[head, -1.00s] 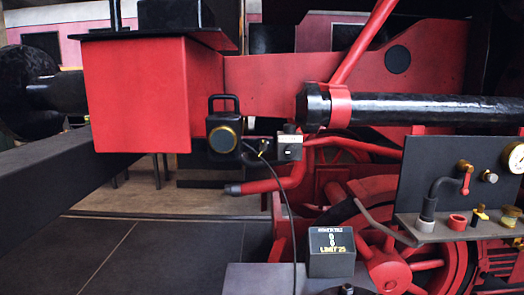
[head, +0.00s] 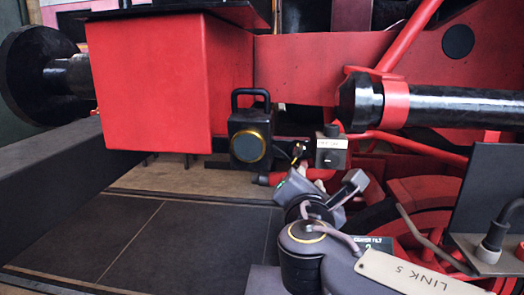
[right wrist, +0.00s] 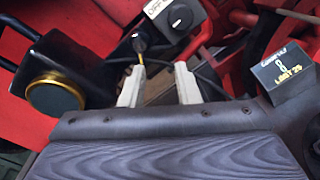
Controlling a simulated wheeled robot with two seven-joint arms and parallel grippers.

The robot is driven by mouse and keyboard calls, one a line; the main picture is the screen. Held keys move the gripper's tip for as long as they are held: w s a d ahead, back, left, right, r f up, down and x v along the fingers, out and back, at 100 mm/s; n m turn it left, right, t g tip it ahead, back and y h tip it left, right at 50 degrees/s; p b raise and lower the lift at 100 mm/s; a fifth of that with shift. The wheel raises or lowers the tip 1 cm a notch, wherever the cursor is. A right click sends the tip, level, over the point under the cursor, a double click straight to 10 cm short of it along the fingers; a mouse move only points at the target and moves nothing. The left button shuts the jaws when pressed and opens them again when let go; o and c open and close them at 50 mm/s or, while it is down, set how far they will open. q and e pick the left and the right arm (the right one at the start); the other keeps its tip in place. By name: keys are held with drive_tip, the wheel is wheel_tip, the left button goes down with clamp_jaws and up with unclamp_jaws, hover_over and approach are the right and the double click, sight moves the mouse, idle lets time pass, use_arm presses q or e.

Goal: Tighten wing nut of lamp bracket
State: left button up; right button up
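A black lamp (head: 250,138) with a handle and brass-ringed lens hangs beside the red box. It also shows at the left of the right wrist view (right wrist: 56,82). A small black-and-brass fitting, apparently the wing nut (head: 298,151), sits just right of the lamp. In the right wrist view it (right wrist: 140,47) lies just beyond the fingertips. My right gripper (right wrist: 157,70) has two pale fingers, apart, with nothing gripped between them. In the head view this gripper (head: 306,172) is just below the fitting, its fingers partly hidden. My left gripper is not in view.
A small labelled switch box (head: 331,150) is close to the right of the fitting. A dark cable runs by the fingers. The black pipe (head: 450,106) and red frame are behind.

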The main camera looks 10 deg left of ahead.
sight(297, 157)
drive_tip(key=shift+n+t+y, duration=0.3)
drive_tip(key=shift+n+y, duration=0.2)
drive_tip(key=shift+n, duration=0.1)
drive_tip(key=w+p, duration=0.1)
drive_tip(key=w, duration=0.1)
drive_tip(key=w+a+r, duration=0.1)
drive_tip(key=w, duration=0.1)
drive_tip(key=w+a+p, duration=0.1)
drive_tip(key=w, duration=0.1)
drive_tip(key=shift+w+a+r+p, duration=0.2)
drive_tip(key=shift+w+p, duration=0.1)
drive_tip(key=shift+w, duration=0.6)
drive_tip(key=shift+f, duration=0.1)
clamp_jaws()
